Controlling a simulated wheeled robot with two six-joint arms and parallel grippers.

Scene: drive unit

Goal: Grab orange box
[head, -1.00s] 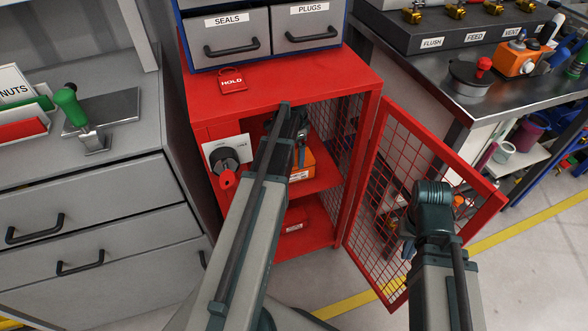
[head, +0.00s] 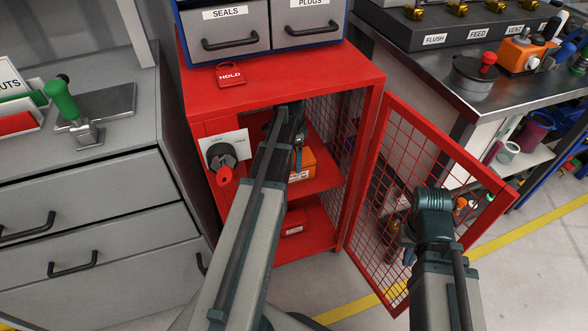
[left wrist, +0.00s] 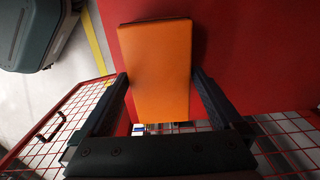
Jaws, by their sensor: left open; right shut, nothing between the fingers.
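The orange box (head: 305,163) lies on the upper shelf of the open red cabinet (head: 300,79). My left gripper (head: 298,158) reaches into the cabinet and partly hides the box. In the left wrist view the box (left wrist: 156,70) lies between the two open fingers of the left gripper (left wrist: 162,92). One finger is on each side, close to its edges; I cannot tell if they touch. My right gripper (head: 408,252) is low beside the mesh door, largely hidden by its own wrist, and holds nothing.
The red mesh door (head: 372,215) stands open to the right of the cabinet. A red box (head: 293,222) lies on the lower shelf. Grey drawers (head: 80,205) stand left, a workbench (head: 470,115) right.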

